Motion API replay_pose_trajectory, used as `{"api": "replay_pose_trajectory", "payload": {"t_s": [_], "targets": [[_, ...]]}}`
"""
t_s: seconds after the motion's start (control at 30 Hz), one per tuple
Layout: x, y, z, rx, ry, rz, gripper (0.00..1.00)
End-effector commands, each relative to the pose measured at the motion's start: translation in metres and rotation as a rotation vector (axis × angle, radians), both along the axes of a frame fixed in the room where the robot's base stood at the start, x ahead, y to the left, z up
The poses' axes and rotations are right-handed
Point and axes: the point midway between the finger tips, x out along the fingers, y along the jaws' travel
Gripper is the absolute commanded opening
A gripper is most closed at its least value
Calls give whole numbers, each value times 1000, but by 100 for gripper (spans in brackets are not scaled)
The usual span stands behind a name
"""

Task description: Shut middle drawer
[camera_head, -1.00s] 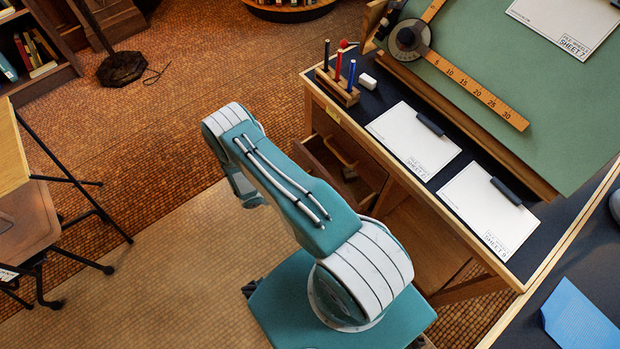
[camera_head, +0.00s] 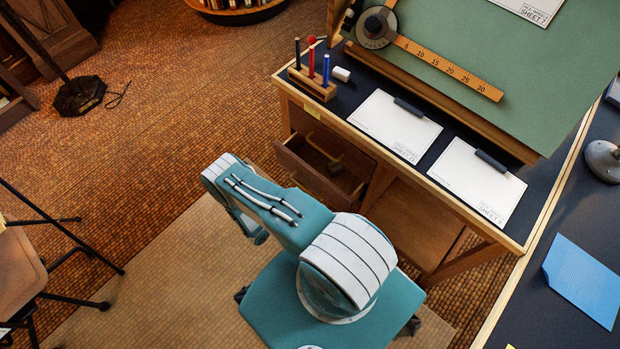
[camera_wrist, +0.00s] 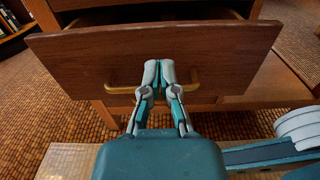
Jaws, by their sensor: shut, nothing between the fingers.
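The drawer (camera_head: 312,177) stands pulled out of the wooden desk, below a closed front with a yellow label. I cannot tell whether the tips touch. In the head view my gripper is hidden.
The desk top (camera_head: 362,82) holds a pen block (camera_head: 313,84), sheets and a green drafting board (camera_head: 480,55). A chair (camera_head: 20,270) stands at the left. A second dark table (camera_head: 545,310) is at the lower right.

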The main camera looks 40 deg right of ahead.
Motion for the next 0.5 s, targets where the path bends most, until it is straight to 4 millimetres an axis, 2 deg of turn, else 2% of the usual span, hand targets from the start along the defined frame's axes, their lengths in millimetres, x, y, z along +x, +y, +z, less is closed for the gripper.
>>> {"api": "replay_pose_trajectory", "payload": {"t_s": [0.3,0.5], "targets": [[3,-51,0,1,-2,-5,0],[5,-71,0,1,0,-2,0]]}}
